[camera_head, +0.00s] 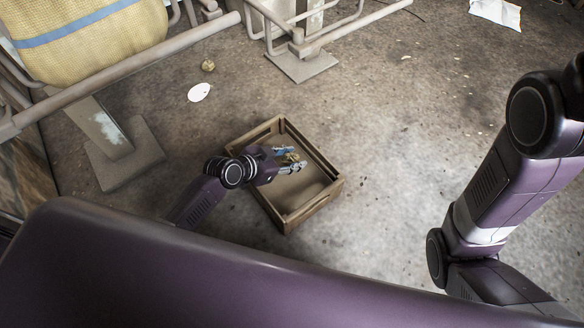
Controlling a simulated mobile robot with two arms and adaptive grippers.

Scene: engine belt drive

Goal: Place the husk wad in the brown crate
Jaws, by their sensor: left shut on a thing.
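The brown crate (330,194) is an open wooden box on the concrete floor, near the middle of the head view. My left gripper (293,159) reaches in from the left over the crate's inside. It is shut on a small tan lump, which looks like the husk wad (292,157) and shows between the fingers. The lump is small and partly hidden by the fingers. I cannot tell whether it touches the crate floor. My right gripper is out of view; only my right arm shows at the right.
A small round brownish thing (208,66) and a white flat disc (199,92) lie on the floor beyond the crate. A yellow woven sack (85,40) rests on a metal frame at upper left. A white sheet (496,12) lies at upper right. Floor right of the crate is clear.

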